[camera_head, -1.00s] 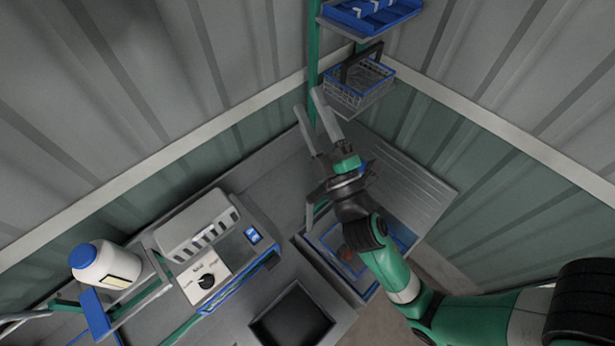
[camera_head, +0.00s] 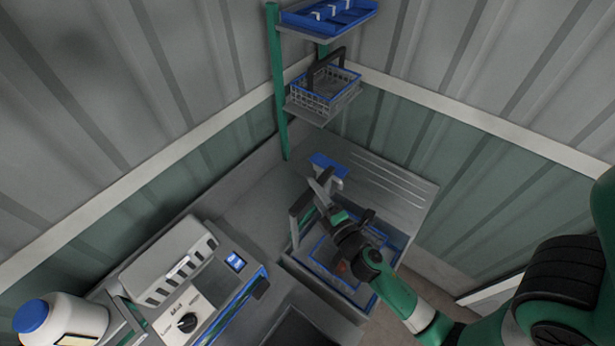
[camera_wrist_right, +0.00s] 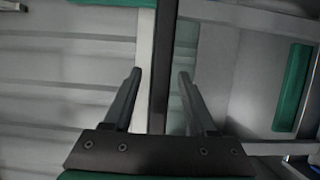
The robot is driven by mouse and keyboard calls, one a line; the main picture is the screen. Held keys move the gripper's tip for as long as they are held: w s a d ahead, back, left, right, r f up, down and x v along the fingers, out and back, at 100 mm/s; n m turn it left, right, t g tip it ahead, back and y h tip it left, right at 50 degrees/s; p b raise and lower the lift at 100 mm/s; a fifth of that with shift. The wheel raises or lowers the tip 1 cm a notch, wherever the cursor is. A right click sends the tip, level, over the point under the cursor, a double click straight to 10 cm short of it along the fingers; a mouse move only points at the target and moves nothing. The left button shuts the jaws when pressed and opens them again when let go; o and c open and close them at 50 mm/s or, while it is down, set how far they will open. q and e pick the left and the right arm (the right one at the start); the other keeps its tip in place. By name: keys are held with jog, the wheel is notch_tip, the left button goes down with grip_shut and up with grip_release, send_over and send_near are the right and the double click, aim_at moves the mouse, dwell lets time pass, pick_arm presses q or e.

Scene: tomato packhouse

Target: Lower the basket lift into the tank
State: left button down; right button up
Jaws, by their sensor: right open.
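A grey tank (camera_head: 318,298) stands right of the worktop in the head view. A blue-rimmed basket (camera_head: 350,293) shows at it, with a small reddish thing inside, partly hidden by my right arm. An upright with a blue top (camera_head: 328,163), seemingly part of the lift frame, stands behind. My right gripper (camera_head: 310,193) is open above the tank's left side, near this frame. In the right wrist view, a dark bar (camera_wrist_right: 160,70) runs between the open fingers; contact cannot be told. A green part (camera_wrist_right: 292,88) shows at right. My left gripper is out of view.
A shelf holds a wire basket (camera_head: 325,88) with a dark handle, below a blue tray (camera_head: 328,14). A control box with a dial (camera_head: 187,322) and a white bottle (camera_head: 62,318) are at lower left. A ridged drainboard (camera_head: 395,190) lies behind the tank.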

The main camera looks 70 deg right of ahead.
jog(key=shift+x, duration=1.95)
grip_shut()
